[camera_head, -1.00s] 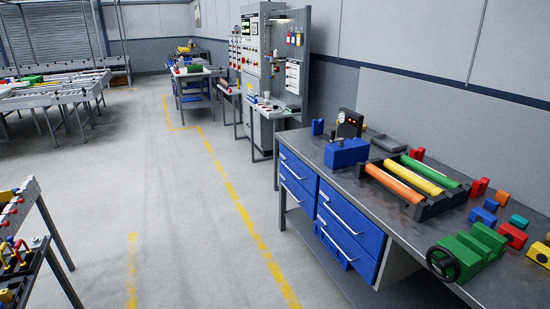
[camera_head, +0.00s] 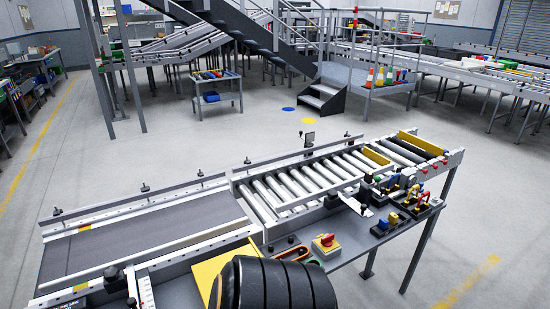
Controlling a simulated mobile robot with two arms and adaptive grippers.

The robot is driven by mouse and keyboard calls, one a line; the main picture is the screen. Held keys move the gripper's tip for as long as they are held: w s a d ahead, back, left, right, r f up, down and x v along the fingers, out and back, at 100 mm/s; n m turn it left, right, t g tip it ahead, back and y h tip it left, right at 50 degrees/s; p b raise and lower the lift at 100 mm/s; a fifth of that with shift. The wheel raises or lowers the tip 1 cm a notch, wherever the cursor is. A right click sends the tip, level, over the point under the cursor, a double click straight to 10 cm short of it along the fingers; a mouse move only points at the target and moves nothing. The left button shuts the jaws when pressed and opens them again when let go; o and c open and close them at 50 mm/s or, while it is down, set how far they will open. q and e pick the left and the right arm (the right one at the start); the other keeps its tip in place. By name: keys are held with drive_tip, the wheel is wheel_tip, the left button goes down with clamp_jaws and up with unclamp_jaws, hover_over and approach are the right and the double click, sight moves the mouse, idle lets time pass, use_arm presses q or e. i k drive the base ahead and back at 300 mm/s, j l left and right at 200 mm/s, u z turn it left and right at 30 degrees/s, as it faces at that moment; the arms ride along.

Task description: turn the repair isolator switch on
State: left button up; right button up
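Neither of my grippers shows in the view, and nothing touches the switch.
The roller conveyor (camera_head: 283,190) runs behind the shelf, with a belt section (camera_head: 140,235) to its left. Small tools and padlock-like pieces (camera_head: 405,190) crowd the shelf's right end. A black ribbed shape hides the bottom centre. Open floor lies beyond and right.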

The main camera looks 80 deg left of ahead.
sight(327, 242)
drive_tip(key=u, duration=2.85)
drive_tip(key=i+l, duration=0.05)
drive_tip(key=l, duration=0.05)
